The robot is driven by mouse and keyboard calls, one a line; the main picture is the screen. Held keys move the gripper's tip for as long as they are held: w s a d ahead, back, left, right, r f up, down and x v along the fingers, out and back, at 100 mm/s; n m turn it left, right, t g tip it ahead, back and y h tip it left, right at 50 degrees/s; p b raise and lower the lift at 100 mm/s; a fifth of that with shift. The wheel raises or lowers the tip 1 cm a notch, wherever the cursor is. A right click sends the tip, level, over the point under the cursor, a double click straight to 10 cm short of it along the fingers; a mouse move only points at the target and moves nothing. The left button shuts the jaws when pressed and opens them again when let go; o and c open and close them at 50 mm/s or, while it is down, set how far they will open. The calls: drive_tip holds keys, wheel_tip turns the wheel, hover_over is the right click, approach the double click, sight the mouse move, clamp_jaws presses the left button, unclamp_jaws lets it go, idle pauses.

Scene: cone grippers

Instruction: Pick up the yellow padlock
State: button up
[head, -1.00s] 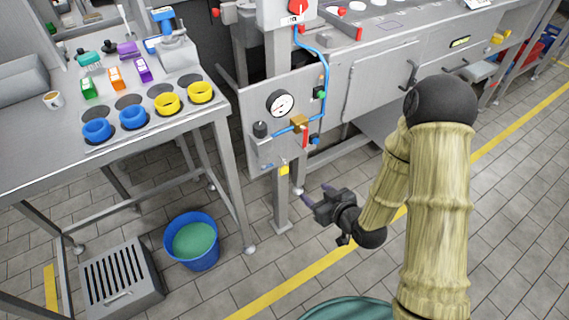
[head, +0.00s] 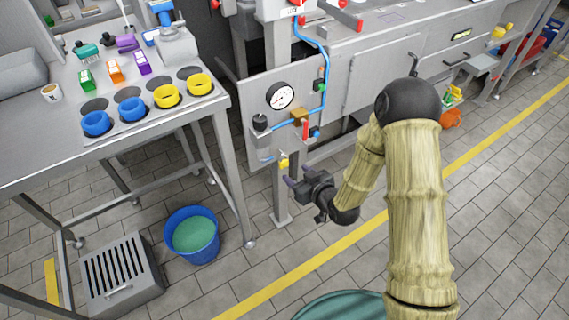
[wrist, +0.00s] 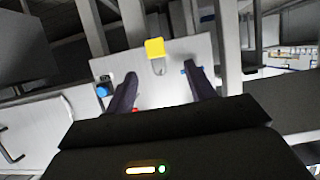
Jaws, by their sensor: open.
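The yellow padlock (head: 284,163) hangs at the lower edge of the grey gauge panel (head: 262,108) in the head view. In the wrist view the padlock (wrist: 155,47) shows its yellow body and a thin shackle, beyond the fingertips and roughly between them. My gripper (head: 297,175) is open and empty, just below and to the right of the padlock in the head view, apart from it. In the wrist view its two dark fingers (wrist: 160,77) stand wide apart.
The panel carries a pressure gauge (head: 280,96), a blue hose (head: 325,65) and a red handle (head: 305,130) near the padlock. A steel post (head: 280,205) stands below it. A table (head: 40,150) with coloured rings is to the left; a blue bucket (head: 192,235) is on the floor.

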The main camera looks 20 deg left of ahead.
sight(285, 163)
drive_tip(key=x, duration=0.4)
drive_tip(key=shift+w+a+f, duration=0.1)
drive_tip(key=shift+w+a, duration=0.05)
drive_tip(key=x, duration=0.1)
drive_tip(key=b+x, duration=0.1)
drive_tip(key=x, duration=0.3)
drive_tip(key=shift+w+b, duration=0.35)
drive_tip(key=shift+d, duration=0.25)
drive_tip(key=shift+c, duration=0.2)
clamp_jaws()
